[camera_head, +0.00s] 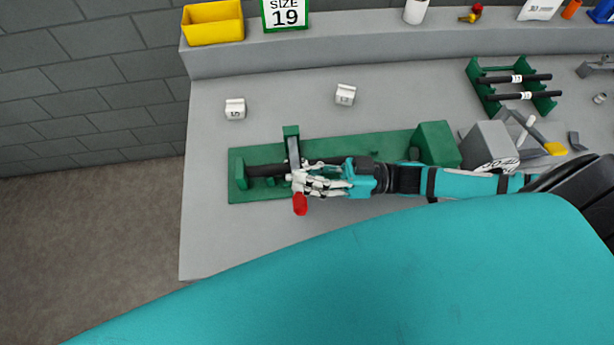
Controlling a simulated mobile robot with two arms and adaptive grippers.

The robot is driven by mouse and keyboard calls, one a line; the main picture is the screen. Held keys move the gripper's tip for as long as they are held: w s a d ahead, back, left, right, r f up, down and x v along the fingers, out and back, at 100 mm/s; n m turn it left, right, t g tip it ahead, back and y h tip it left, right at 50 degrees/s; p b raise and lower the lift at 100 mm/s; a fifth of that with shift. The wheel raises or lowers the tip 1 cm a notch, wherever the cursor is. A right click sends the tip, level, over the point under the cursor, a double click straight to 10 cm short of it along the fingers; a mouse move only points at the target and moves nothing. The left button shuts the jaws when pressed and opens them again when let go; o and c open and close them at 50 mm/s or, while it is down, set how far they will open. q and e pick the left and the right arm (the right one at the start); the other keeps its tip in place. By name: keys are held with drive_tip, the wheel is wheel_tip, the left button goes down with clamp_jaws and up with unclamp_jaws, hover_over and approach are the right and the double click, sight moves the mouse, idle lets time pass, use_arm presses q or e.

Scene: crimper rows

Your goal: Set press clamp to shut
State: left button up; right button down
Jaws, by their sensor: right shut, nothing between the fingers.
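A long green fixture (345,146) lies on the grey bench, with a dark rod (265,171) in its cradle at the left end. A clamp arm (293,150) runs from a green post toward the near side, across the line of the rod, and ends in a red handle (300,204). My right gripper (299,181) is shut and empty, right at the clamp arm just above the red handle. Its fingers hide part of the arm, so I cannot tell whether they touch it or if the clamp is fully down. My left gripper is not in view.
A grey block with a yellow-handled lever (555,148) stands right of the fixture. A green rack (474,72) holds dark rods behind it. Two small white number blocks (235,109) (345,95) sit behind the fixture. A yellow bin (213,23) is on the back ledge. The bench's front left is clear.

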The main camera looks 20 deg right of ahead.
drive_tip(key=b+v, duration=0.2)
drive_tip(key=v, duration=0.8)
drive_tip(key=shift+w+f+b, duration=0.2)
drive_tip(key=shift+b, duration=0.15)
